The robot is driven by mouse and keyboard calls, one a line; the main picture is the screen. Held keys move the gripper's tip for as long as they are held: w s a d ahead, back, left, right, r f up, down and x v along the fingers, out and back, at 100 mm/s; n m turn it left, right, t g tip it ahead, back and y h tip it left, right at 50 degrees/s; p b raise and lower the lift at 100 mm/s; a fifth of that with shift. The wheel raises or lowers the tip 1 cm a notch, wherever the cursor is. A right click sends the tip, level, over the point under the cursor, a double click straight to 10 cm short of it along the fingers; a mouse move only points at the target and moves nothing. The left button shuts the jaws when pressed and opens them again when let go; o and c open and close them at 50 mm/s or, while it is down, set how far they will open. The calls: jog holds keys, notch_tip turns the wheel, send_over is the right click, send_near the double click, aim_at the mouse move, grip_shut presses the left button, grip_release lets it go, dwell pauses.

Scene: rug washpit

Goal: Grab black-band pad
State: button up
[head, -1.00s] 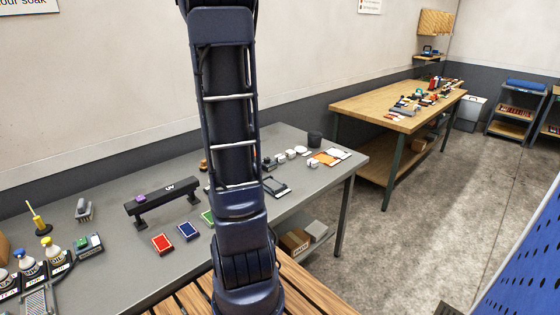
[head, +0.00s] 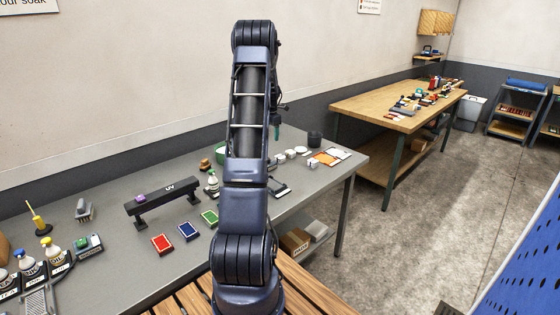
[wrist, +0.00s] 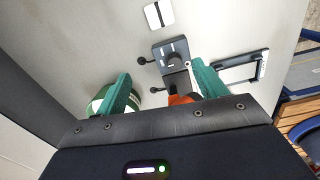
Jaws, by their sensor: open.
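A white pad with a dark band across it (wrist: 158,14) lies flat on the grey table at the top of the wrist view. In the head view several small white pads stand in a row right of my arm; I cannot tell there which has the black band. My gripper (wrist: 160,68) is open and empty, its teal fingers spread above the table. The pad is beyond the fingertips, not between them. In the head view one teal fingertip shows beside my arm; the rest of the gripper is hidden.
A dark device with a knob (wrist: 174,58) and an orange part lie between the fingers in the wrist view. A green-and-white round thing (wrist: 98,104) is by the left finger, a black-framed tray (wrist: 240,68) to the right.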

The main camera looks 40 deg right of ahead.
jog(key=n, duration=0.1)
send_over(280, 156)
notch_tip(280, 156, down, 4)
jog(key=f, duration=0.1)
notch_tip(280, 156, down, 10)
jog(key=shift+f, duration=0.1)
dwell(0.4)
jog(key=c, duration=1.1)
